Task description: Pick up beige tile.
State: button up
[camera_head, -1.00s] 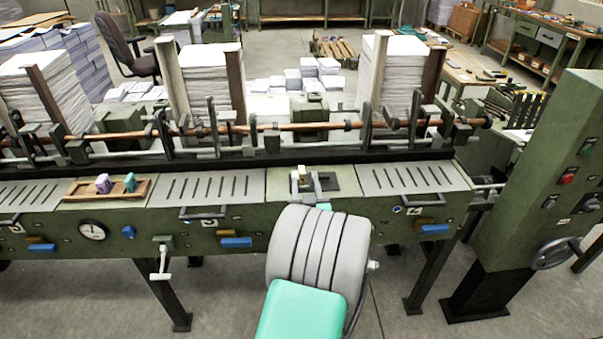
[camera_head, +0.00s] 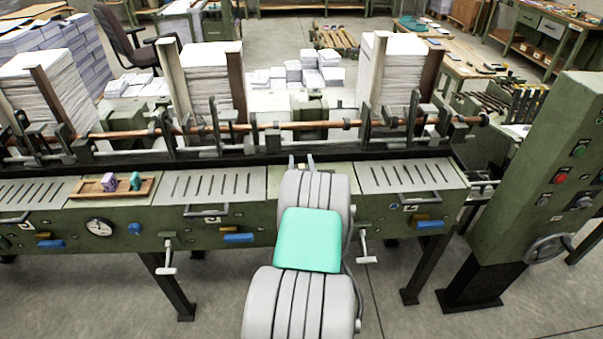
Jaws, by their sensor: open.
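My gripper (camera_head: 301,161) is at the back edge of the machine's top, right of the middle. Its two grey fingertips stand apart and show just above my arm. My arm covers most of the gripper and the spot in front of it. I cannot make out a beige tile in the current view; that part of the machine top is hidden behind my arm. I cannot see anything between the fingertips.
A wooden tray (camera_head: 88,191) with a purple piece (camera_head: 108,184) and a teal piece (camera_head: 135,181) lies on the left machine top. A copper-coloured rod (camera_head: 225,130) and upright guides run behind. Slotted plates (camera_head: 213,184) flank my arm.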

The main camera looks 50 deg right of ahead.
jog(key=shift+c, duration=0.4)
grip_shut()
